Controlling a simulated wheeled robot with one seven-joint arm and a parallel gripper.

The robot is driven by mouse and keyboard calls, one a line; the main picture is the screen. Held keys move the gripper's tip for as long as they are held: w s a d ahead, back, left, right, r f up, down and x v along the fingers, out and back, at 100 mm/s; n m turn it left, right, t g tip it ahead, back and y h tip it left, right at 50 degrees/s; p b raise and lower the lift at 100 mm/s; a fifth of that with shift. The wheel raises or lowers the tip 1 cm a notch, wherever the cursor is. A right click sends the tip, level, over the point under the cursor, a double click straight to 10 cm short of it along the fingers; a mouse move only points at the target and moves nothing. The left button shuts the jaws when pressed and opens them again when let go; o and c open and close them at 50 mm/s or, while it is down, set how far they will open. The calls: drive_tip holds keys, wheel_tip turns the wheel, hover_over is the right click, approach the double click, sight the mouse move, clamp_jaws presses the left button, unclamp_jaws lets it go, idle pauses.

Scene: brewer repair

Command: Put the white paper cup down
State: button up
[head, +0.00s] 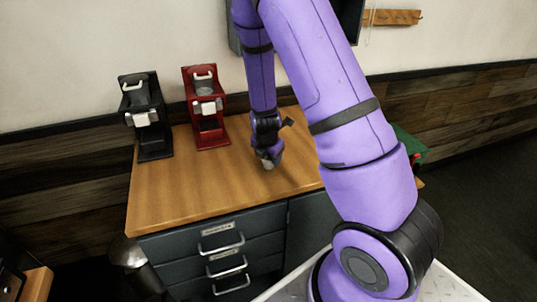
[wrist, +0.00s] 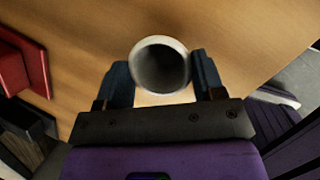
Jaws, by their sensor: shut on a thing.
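The white paper cup (wrist: 160,65) is between the two fingers of my gripper (wrist: 161,80) in the wrist view. I look into its open mouth, which is empty and grey inside. My gripper is shut on the cup. In the head view my gripper (head: 268,158) is over the wooden counter top (head: 215,180), to the right of the red brewer. Only a small pale part of the cup (head: 268,164) shows there below the fingers. I cannot tell whether the cup's base touches the counter.
A red brewer (head: 206,112) and a black brewer (head: 147,118) stand at the back left of the counter. Grey drawers (head: 222,243) with handles are below its front edge. The counter is clear in front of the brewers. A green thing (head: 410,146) is partly hidden behind my arm.

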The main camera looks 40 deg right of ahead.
drive_tip(key=o, duration=0.9)
drive_tip(key=shift+r, duration=0.1)
drive_tip(key=s+a+r+m+y, duration=0.1)
drive_tip(key=s+a+r+m, duration=0.25)
drive_tip(key=r, duration=0.65)
drive_tip(key=s+a+r+m+y, duration=0.1)
drive_tip(key=s+a+r+m, duration=0.25)
drive_tip(key=r, duration=0.65)
drive_tip(key=s+a+r+m, duration=0.1)
drive_tip(key=s+r+m, duration=0.4)
drive_tip(key=s, duration=0.1)
drive_tip(key=s+a+r+m+t, duration=0.1)
drive_tip(key=s+a+r+m, duration=0.1)
drive_tip(key=s+r+m, duration=0.3)
drive_tip(key=s+a+r+m+t, duration=0.1)
drive_tip(key=s+a+r+m, duration=0.1)
drive_tip(key=s+r+m, duration=0.3)
drive_tip(key=shift+s+r+y, duration=0.2)
drive_tip(key=shift+s+y, duration=0.2)
drive_tip(key=shift+s, duration=1.35)
